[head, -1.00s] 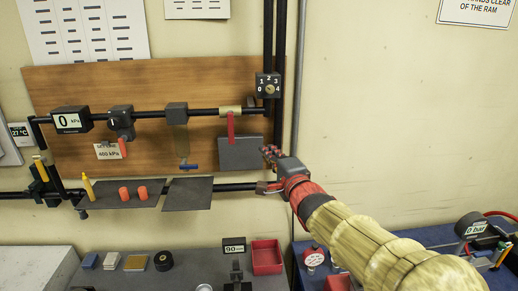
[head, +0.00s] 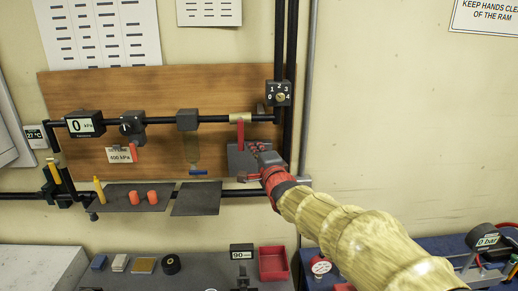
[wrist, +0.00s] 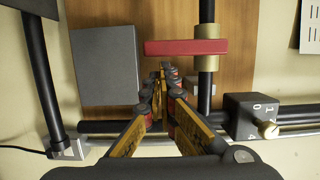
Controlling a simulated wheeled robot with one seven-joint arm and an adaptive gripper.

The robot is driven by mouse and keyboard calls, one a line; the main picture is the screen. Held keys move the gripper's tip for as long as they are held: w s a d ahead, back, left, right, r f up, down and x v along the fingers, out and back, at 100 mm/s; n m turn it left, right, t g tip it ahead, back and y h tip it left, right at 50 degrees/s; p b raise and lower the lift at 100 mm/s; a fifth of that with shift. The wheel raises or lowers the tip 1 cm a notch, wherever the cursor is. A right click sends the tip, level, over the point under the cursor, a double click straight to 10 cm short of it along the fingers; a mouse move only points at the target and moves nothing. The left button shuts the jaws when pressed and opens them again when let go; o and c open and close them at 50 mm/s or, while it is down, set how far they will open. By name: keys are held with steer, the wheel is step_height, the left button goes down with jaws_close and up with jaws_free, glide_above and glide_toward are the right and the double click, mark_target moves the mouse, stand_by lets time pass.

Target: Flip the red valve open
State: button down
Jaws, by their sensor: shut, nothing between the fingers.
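The red valve lever (head: 240,135) hangs straight down from a brass valve body (head: 240,118), square to the black pipe it sits on. In the wrist view, which is turned, the red lever (wrist: 180,47) lies across the picture and the brass body (wrist: 207,47) is at its right end. My gripper (head: 255,147) is shut and empty, just right of the lever's lower part. In the wrist view my gripper's fingertips (wrist: 168,70) are together just below the lever. I cannot tell whether they touch it.
A numbered dial box (head: 279,94) and vertical black pipes stand to the right. A shelf plate and a bench with a red tray (head: 273,262) are lower down.

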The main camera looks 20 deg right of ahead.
steer(key=shift+s+r, duration=0.1)
steer(key=shift+a+f+b, duration=0.1)
steer(key=shift+f+b, duration=0.1)
steer(key=shift+b, duration=0.15)
steer(key=shift+a+m+b, duration=0.15)
steer(key=shift+m+b, duration=0.25)
